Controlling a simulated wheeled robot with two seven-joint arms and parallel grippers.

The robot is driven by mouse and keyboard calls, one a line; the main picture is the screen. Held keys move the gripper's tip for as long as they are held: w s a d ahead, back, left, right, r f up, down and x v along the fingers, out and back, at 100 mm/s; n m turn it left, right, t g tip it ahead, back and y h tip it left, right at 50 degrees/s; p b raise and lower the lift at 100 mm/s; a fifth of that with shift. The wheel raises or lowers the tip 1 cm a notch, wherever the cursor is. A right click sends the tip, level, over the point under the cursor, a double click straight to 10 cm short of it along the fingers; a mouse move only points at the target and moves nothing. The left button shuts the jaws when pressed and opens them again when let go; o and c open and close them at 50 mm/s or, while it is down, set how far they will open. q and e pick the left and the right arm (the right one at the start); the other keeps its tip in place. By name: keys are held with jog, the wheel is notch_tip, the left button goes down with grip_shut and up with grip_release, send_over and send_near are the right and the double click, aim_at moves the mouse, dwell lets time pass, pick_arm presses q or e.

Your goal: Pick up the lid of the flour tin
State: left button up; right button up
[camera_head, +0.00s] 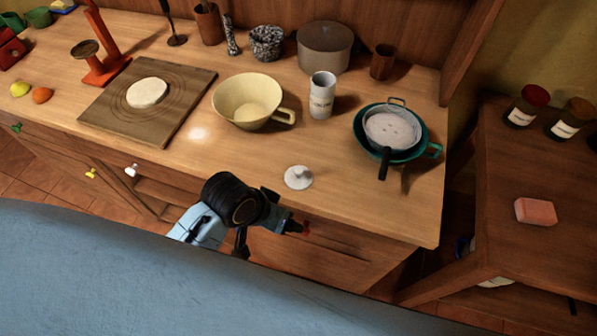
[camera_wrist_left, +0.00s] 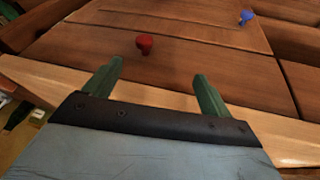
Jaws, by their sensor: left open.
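The lid (camera_head: 298,177), a small white disc with a knob on top, lies on the wooden counter near its front edge. The flour tin (camera_head: 321,95), a white cylinder with dark lettering, stands upright behind it, apart from the lid. My left gripper (camera_head: 270,238) is just in front of the counter's front edge, to the lower left of the lid and apart from it. In the left wrist view my left gripper (camera_wrist_left: 158,70) is open, with nothing between its green fingers. The lid does not show in that view. My right gripper is not in view.
A yellow bowl (camera_head: 247,102) stands left of the tin. A strainer (camera_head: 392,130) sits in a teal pan (camera_head: 424,150) to the right. A board with dough (camera_head: 147,93) is at left. Drawers with a red knob (camera_wrist_left: 144,43) face the gripper. The counter around the lid is clear.

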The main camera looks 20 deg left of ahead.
pick_arm(q)
jog(key=w+d+r+m+g+h, duration=0.1)
jog(key=w+d+r, duration=0.25)
jog(key=r, duration=0.25)
jog(key=w+d+r+m+g, duration=0.1)
jog(key=w+d+r, duration=0.2)
jog(key=d+r, duration=0.2)
notch_tip(320, 180, up, 6)
jog(key=n+g+y, duration=0.2)
jog(key=n+y, duration=0.1)
jog(key=y, duration=0.1)
send_over(298, 170)
jog(key=w, duration=0.1)
jog(key=f, duration=0.7)
jog(key=shift+w+a+f, duration=0.1)
jog(key=shift+a+f, duration=0.05)
jog(key=shift+a, duration=0.05)
jog(key=shift+s+d+f+b, duration=0.1)
jog(key=shift+s+f+b, duration=0.1)
jog(key=shift+f, duration=0.7)
jog(key=shift+s+d+f+b, duration=0.1)
jog(key=shift+s+f, duration=0.05)
jog(key=shift+f, duration=0.7)
jog(key=shift+s+d+f+b, duration=0.1)
jog(key=shift+s+f, duration=0.1)
jog(key=shift+f, duration=0.7)
jog(key=shift+c, duration=0.4)
jog(key=c, duration=1)
